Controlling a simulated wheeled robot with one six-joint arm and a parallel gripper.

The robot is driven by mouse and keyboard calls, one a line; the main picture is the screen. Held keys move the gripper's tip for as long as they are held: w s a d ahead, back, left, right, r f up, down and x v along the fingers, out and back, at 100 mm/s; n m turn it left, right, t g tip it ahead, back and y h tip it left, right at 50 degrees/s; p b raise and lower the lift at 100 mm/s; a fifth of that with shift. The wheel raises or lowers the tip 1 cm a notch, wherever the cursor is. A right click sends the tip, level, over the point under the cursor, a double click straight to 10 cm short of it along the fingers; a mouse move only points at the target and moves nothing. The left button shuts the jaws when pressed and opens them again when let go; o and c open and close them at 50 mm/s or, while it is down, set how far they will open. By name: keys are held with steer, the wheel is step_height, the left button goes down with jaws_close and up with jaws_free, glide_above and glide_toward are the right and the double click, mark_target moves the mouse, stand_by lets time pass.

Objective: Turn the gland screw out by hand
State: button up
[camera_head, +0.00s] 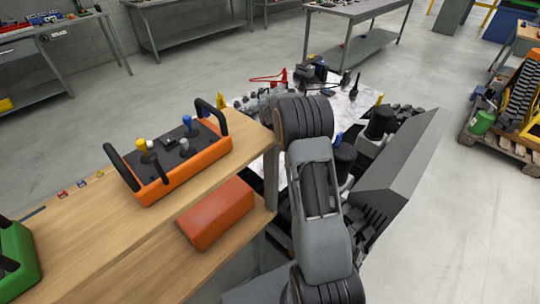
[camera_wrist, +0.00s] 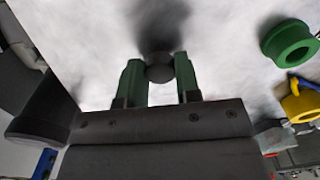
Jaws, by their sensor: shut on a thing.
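In the wrist view my gripper (camera_wrist: 159,68) has its two green fingers closed around a small dark round part (camera_wrist: 160,72), which appears to be the gland screw. The part sits between the fingertips over a white marbled surface (camera_wrist: 90,45). A blurred dark shape lies just beyond it, and I cannot tell whether it is a shadow or part of the same piece. How far the screw is turned out does not show. In the head view my arm hides the gripper and the screw.
In the wrist view a green ring (camera_wrist: 271,43) and a yellow ring (camera_wrist: 290,109) lie at right, and a dark cylinder (camera_wrist: 40,112) at left. The head view shows an orange control box (camera_head: 205,158) on a wooden bench (camera_head: 85,225), and the white surface (camera_head: 359,106) behind my arm.

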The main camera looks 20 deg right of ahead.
steer(key=n, duration=0.6)
steer(key=shift+n, duration=0.7)
steer(key=n, duration=0.7)
steer(key=shift+n, duration=0.7)
steer(key=n, duration=0.9)
steer(key=shift+f+n+b, duration=0.1)
steer(key=shift+n+b, duration=0.2)
steer(key=shift+n, duration=0.1)
steer(key=shift+s, duration=0.1)
